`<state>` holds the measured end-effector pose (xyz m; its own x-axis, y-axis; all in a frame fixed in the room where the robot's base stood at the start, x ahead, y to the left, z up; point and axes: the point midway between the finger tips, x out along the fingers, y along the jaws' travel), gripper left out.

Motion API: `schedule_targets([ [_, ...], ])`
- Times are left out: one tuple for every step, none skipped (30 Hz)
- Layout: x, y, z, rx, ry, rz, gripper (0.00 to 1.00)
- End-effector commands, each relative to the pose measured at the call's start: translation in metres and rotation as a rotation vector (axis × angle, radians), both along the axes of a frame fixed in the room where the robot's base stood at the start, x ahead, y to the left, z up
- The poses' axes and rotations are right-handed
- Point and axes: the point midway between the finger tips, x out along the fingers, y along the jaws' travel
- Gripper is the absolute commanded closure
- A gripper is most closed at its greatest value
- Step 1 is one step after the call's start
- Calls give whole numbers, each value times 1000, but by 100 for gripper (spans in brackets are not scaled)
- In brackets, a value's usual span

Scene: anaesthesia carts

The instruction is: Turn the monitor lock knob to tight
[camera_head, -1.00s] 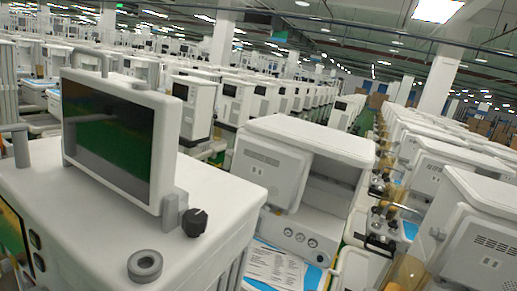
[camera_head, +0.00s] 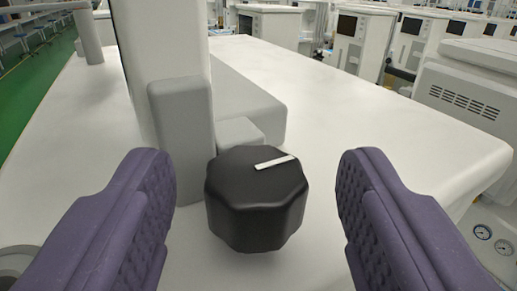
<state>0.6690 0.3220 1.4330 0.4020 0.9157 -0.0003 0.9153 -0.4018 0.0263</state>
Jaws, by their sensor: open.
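The monitor lock knob (camera_head: 255,212) is a black, many-sided knob with a white pointer line on top, low in the middle of the view. The line points to the right and slightly away from me. My gripper (camera_head: 257,185) is open, with one purple padded finger on each side of the knob. A gap shows between each finger and the knob, so neither seems to touch it. Behind the knob stand a grey bracket (camera_head: 181,135) and the pale upright side of the monitor (camera_head: 160,45).
The white cart top (camera_head: 330,105) spreads around the knob and is mostly clear to the right. A grey upright post (camera_head: 88,38) stands at the far left. Part of a grey ring (camera_head: 18,262) shows at the lower left. Other carts (camera_head: 455,100) stand beyond.

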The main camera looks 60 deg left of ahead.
Motion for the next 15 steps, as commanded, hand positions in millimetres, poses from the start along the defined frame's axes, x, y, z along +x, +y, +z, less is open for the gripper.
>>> schedule_targets([
  [1, 1, 0, 0, 0, 0, 37],
  [1, 1, 0, 0, 0, -1, 37],
  [1, 1, 0, 0, 0, -1, 37],
  [1, 1, 0, 0, 0, -1, 37],
  [1, 1, 0, 0, 0, -1, 37],
  [1, 1, 0, 0, 0, -1, 37],
  [1, 1, 0, 0, 0, -1, 37],
  [1, 1, 0, 0, 0, -1, 44],
  [1, 1, 0, 0, 0, -1, 53],
  [1, 1, 0, 0, -1, -1, 60],
  [1, 1, 0, 0, -1, -1, 67],
  [1, 1, 1, 0, -1, -1, 76],
  [1, 1, 0, 0, -1, -1, 83],
  [1, 1, 1, 0, -1, -2, 90],
  [1, 1, 1, 0, -1, -2, 93],
])
